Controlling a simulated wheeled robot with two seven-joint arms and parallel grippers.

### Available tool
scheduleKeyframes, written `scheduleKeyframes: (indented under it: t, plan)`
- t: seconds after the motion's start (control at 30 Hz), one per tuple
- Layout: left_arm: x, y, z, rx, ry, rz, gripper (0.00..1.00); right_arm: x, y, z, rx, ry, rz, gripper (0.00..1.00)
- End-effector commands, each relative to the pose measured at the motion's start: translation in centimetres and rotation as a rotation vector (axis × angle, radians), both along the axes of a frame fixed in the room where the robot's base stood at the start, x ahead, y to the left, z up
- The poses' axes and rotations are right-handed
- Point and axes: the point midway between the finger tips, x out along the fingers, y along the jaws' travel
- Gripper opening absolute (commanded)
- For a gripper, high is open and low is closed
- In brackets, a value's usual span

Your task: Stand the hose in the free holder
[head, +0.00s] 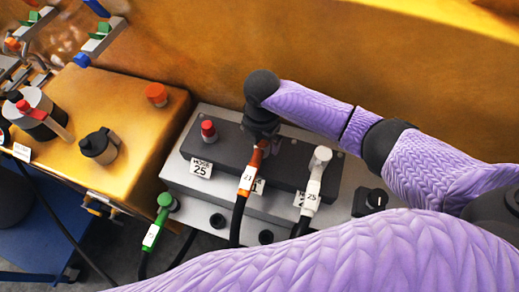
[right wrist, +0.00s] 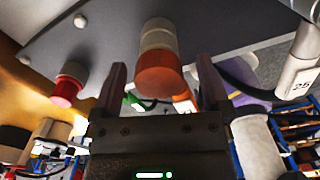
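An orange-headed hose (head: 246,178) labelled 21 sits at the middle of the dark-topped block (head: 226,155), its black line hanging toward the front. My right gripper (head: 260,135) is over its head and partly hides it. In the right wrist view the orange head (right wrist: 160,75) with its grey collar lies between the two spread fingers (right wrist: 162,85), with gaps on both sides. A white hose (head: 314,180) is on the block's right. A green hose (head: 155,222) stands at the front left. Two dark round openings (head: 217,221) (head: 266,237) on the front ledge look empty. My left gripper is out of view.
A red cap (head: 208,131) and a label (head: 201,168) are on the block's left. A yellow housing (head: 120,110) with a black knob (head: 99,146) stands further left. A yellow wall (head: 330,60) rises behind. My purple sleeve covers the front right.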

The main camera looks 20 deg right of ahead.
Motion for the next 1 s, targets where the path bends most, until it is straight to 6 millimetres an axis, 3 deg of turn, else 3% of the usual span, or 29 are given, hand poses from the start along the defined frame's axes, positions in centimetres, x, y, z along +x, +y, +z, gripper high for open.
scheduleKeyframes:
  t: [0.03,0.4,0.47,0.83,1.0]
  plan:
    - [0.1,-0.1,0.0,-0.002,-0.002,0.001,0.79,0.0,0.0,0.0,0.000,0.000,0.000,0.89]
    - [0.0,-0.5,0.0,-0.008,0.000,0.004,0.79,0.0,0.0,0.1,0.000,0.000,-0.001,0.11]
    - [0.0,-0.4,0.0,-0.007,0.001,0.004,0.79,0.0,0.0,0.1,0.001,-0.001,-0.001,0.00]
    - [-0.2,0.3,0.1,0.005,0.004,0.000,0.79,0.1,0.0,0.4,0.000,-0.002,-0.001,0.00]
    - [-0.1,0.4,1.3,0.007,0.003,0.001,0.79,0.2,0.0,4.3,0.003,-0.007,0.001,0.00]
